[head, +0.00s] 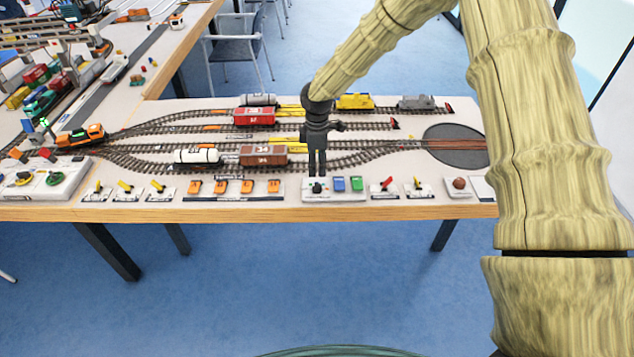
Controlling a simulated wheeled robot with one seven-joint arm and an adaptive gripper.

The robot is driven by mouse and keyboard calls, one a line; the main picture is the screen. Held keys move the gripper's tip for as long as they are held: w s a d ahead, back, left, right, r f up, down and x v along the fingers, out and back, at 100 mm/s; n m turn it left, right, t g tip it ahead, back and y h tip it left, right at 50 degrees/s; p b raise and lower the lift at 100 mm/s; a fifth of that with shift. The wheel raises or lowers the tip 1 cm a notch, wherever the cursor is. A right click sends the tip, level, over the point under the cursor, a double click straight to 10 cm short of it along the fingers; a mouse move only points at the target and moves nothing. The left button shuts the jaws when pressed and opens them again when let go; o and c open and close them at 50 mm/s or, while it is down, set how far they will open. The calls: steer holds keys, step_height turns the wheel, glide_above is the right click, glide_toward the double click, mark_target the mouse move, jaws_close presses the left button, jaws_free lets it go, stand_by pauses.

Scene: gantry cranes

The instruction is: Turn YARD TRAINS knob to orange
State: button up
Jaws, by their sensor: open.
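My gripper (317,174) is dark grey and points down at the front middle of the table, its fingers parted and nothing visible between them. It is directly above a small dark knob (317,187) on a pale control panel (335,198), which also bears a blue button and a green button. The fingertips are at or just above the knob; I cannot tell whether they touch it. The knob is partly hidden, and its setting and the panel's label are too small to read. Another panel (75,179) at the left edge carries a yellow knob and a green knob.
Red and yellow levers (386,185) and several orange switches (221,186) line the front edge beside the panel. Behind are model tracks with a white tank wagon (197,156), a brown wagon (263,156) and a red wagon (254,117). A dark turntable (455,146) is at the right.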

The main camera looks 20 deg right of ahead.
mark_target(317, 185)
steer(key=shift+f+p, duration=1.25)
steer(key=shift+f, duration=3.45)
steer(key=c, duration=1)
steer(key=shift+c, duration=0.2)
